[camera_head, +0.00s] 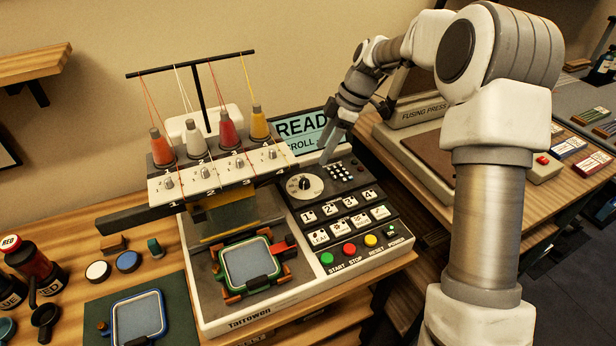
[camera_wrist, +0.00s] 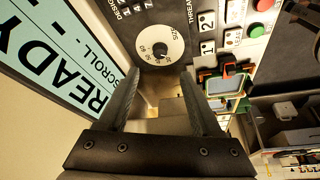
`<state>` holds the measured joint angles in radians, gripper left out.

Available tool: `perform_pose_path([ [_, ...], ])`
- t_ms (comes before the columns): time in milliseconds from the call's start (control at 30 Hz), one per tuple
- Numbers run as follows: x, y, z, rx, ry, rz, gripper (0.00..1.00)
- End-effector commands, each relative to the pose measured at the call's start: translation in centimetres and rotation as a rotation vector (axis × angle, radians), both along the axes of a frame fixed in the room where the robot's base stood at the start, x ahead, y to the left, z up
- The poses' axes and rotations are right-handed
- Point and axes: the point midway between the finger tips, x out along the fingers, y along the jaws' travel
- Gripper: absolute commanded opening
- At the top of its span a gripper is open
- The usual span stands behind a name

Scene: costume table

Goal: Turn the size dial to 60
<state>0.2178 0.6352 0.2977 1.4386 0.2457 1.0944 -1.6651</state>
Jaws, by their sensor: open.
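The size dial (camera_head: 304,183) is a round cream disc with a dark centre knob on the black control panel of the embroidery machine. In the wrist view the dial (camera_wrist: 160,45) lies just beyond my fingertips, with numbers around its rim; its exact setting is too small to read surely. My gripper (camera_head: 326,158) is above the panel, to the upper right of the dial. In the wrist view my gripper (camera_wrist: 158,80) has its two dark fingers spread apart with nothing between them. The fingers look apart from the dial.
The display (camera_head: 300,130) reading READY stands behind the panel, close to my gripper. A keypad (camera_head: 341,172) is right of the dial, with numbered buttons (camera_head: 340,207) and coloured buttons (camera_head: 349,248) below. Thread spools (camera_head: 195,144) stand at left. A fusing press (camera_head: 424,112) is at right.

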Motion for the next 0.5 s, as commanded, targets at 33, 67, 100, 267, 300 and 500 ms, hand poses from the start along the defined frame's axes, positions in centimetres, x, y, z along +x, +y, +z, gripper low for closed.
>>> perform_pose_path([
  [33,-0.1,0.5,-1.2,0.0,0.003,0.002,0.66],
  [67,-0.1,0.8,-1.8,0.0,0.002,0.002,0.66],
  [100,-0.1,1.1,-2.6,0.0,0.004,0.003,0.66],
  [267,-0.1,2.4,-5.7,0.001,0.004,0.002,0.66],
  [300,-0.1,2.7,-6.3,0.001,0.003,0.001,0.66],
  [500,0.0,3.6,-8.7,0.0,0.0,-0.001,0.66],
])
